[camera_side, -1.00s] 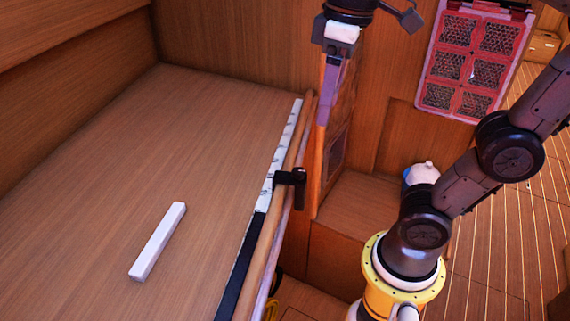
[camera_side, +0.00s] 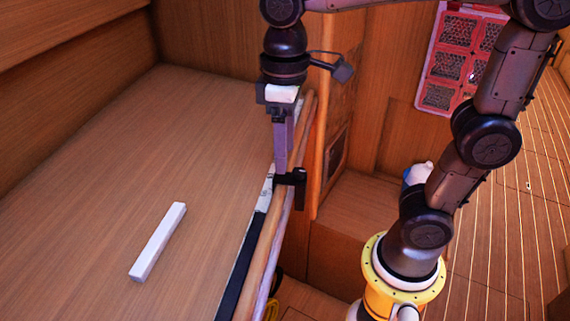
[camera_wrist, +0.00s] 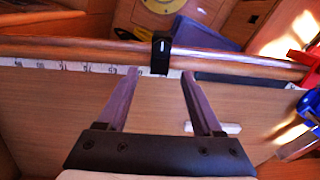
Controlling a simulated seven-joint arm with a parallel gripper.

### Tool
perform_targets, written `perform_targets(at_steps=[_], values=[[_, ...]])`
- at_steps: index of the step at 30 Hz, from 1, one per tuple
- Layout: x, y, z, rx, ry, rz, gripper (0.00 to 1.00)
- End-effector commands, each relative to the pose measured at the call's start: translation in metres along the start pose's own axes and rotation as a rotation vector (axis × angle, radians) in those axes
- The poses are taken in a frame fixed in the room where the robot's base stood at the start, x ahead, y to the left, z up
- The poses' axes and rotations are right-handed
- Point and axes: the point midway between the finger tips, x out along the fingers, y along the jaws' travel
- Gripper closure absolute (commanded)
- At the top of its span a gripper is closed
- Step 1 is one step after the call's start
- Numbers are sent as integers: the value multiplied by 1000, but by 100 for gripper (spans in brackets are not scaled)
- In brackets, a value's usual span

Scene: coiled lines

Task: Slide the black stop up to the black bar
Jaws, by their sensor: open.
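The black stop (camera_side: 291,183) sits on the wooden rail along the table's right edge; in the wrist view it (camera_wrist: 161,54) is a small upright block. The black bar (camera_side: 241,267) is a dark strip along the same edge, nearer the camera; the wrist view shows it (camera_wrist: 240,81) to the right of the stop. A short gap with white scale separates stop and bar along the edge. My gripper (camera_side: 281,172) points down at the stop. In the wrist view my gripper (camera_wrist: 160,74) is open and empty, with the stop just beyond and between its fingertips. Contact cannot be told.
A white block (camera_side: 158,241) lies on the table (camera_side: 90,190), left of the bar. The wooden rail (camera_side: 264,256) runs along the edge beside a white marked scale (camera_wrist: 90,69). The rest of the tabletop is clear.

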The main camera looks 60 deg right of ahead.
Motion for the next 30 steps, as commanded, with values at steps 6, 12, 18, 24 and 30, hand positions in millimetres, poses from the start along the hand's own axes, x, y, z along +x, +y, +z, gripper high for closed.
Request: perform_targets(at_steps=[6, 12, 18, 24, 30], values=[[31, 0, 1, 0, -3, 0, 32], [42, 0, 0, 0, -1, 0, 32], [42, 0, 0, 0, 0, 0, 32], [42, 0, 0, 0, 0, 0, 58], [42, 0, 0, 0, 0, 0, 94]])
